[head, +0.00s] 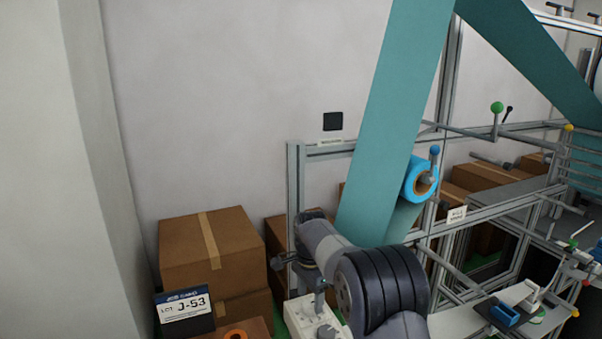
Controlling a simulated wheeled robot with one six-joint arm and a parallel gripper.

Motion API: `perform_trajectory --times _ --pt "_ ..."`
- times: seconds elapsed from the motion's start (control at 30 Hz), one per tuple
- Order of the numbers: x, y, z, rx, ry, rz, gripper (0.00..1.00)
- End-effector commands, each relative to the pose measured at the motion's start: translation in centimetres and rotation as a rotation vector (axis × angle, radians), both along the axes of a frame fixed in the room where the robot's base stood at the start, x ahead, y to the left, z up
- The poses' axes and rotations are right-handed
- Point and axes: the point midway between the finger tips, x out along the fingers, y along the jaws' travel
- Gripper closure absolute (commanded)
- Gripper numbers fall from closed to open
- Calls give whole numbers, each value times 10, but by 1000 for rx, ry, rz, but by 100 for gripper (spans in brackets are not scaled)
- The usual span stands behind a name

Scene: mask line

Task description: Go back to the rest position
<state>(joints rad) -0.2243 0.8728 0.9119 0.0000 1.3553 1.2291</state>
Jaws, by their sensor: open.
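My arm rises from the bottom edge, with a large dark ribbed joint and grey links (325,245) reaching up and left in front of the machine frame. My gripper cannot be made out; the end of the arm is turned away or hidden behind my own links. The teal web (395,125) hangs down behind the arm from the top of the view. A blue roll (415,180) with a tan core sits on the frame beside the web.
A white box (305,318) with a lever stands close beside my arm. The metal frame (292,200) fills the right side. The wall above the cartons is bare.

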Motion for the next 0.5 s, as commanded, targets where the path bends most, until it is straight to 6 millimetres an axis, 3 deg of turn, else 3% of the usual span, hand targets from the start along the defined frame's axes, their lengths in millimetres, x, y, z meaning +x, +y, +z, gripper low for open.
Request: perform_trajectory --times 0.2,0.5 --pt "0 0 30 1 -1 3 40" --pt "0 0 42 -1 1 4 40"
